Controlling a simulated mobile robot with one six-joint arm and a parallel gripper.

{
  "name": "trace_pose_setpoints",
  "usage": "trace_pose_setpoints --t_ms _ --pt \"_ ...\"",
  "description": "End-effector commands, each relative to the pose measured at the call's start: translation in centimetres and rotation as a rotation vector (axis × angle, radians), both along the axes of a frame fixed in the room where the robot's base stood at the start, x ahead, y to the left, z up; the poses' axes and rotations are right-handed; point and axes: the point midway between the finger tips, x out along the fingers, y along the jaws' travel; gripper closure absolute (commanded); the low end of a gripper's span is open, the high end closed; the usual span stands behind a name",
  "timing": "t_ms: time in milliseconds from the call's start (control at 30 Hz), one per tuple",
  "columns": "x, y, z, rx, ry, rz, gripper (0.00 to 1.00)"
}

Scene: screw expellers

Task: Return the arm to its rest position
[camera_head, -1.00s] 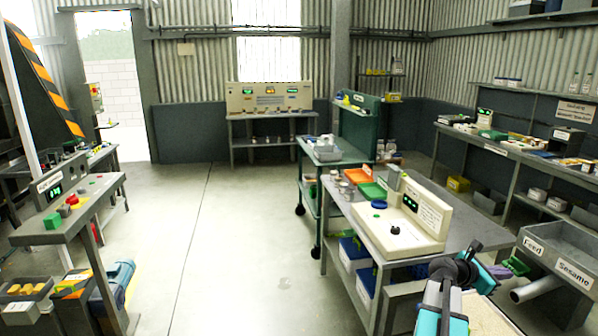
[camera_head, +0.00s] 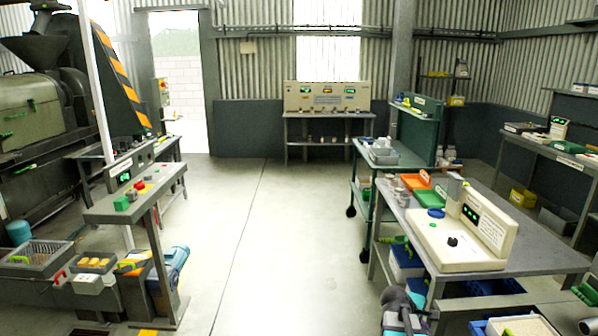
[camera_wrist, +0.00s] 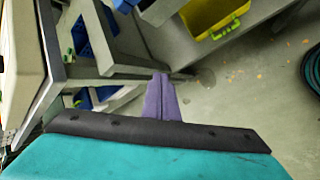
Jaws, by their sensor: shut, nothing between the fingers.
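My gripper (camera_wrist: 161,97) shows in the wrist view as two purple fingers pressed together, with nothing between them. It points down beside a grey table frame, over the concrete floor. In the head view my arm (camera_head: 402,308) is low at the bottom edge, in front of the grey table (camera_head: 545,240), and my fingers cannot be made out there.
The grey table carries a cream instrument (camera_head: 455,243) and an orange tray (camera_head: 414,181). Blue bins (camera_head: 403,263) sit under it. A console stand (camera_head: 140,205) and a screw expeller (camera_head: 35,110) are at left. The floor (camera_head: 265,230) between is clear.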

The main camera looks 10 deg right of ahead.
Motion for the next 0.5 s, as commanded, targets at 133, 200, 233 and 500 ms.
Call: trace_pose_setpoints --t_ms 133,200,233,500 --pt "1.5 6.8 -2.9 0.124 -0.070 -0.063 1.00" --pt "1.9 9.9 -4.2 0.184 -0.097 -0.099 1.00" --pt "2.0 11.3 -4.7 0.209 -0.106 -0.115 1.00" --pt "2.0 23.5 -8.8 0.427 -0.153 -0.279 1.00"
